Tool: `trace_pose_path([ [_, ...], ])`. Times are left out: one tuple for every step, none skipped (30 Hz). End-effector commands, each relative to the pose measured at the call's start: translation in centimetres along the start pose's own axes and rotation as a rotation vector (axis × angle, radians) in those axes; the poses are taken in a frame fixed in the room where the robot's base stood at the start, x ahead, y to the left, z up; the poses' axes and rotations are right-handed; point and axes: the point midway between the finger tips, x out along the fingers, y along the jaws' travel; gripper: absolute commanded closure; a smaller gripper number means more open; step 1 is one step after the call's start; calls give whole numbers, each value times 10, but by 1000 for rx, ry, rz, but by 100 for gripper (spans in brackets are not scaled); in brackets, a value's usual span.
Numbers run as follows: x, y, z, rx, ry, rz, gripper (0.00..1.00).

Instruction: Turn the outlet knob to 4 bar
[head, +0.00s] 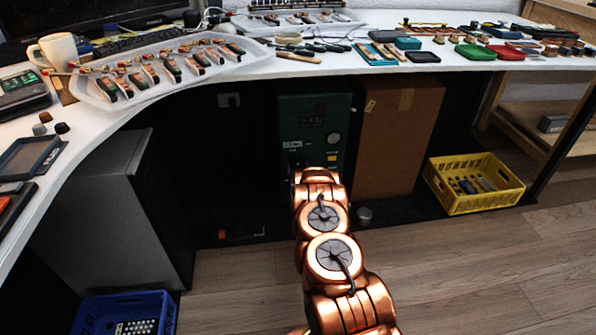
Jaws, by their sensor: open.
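A dark green machine (312,113) stands on the floor under the white bench, with a small dark display and a gauge near its top right. A yellow label and a yellow button show low on its front. My copper arm reaches forward from the bottom of the view to the machine's lower front. My gripper (297,163) is at the arm's far end, small and dark, close against the machine's front. Its fingers are hard to make out. I cannot tell whether it touches anything. The outlet knob is not clearly visible and may be hidden by my gripper and arm.
A cardboard box (398,137) stands just right of the machine. A yellow crate (474,183) is on the floor at right, a blue crate (124,314) at lower left, and a grey cabinet (84,200) at left. The bench (205,92) overhangs the machine.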

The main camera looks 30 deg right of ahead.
Motion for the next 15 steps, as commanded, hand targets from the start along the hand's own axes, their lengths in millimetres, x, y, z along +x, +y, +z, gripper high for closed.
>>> trace_pose_path([
  [2,0,0,0,1,0,31],
  [3,0,0,0,1,0,31],
  [3,0,0,0,1,0,31],
  [4,0,0,0,0,0,31],
  [4,0,0,0,0,0,31],
  [4,0,0,1,-1,0,31],
  [4,0,0,1,-1,0,31],
  [4,0,0,1,-1,0,31],
  [4,0,0,1,-1,0,31],
  [4,0,0,1,-1,0,31],
  [4,0,0,1,-2,0,31],
  [4,0,0,0,-2,0,33],
  [4,0,0,0,-2,0,36],
  [4,0,0,0,-2,0,40],
  [4,0,0,0,-2,0,44],
])
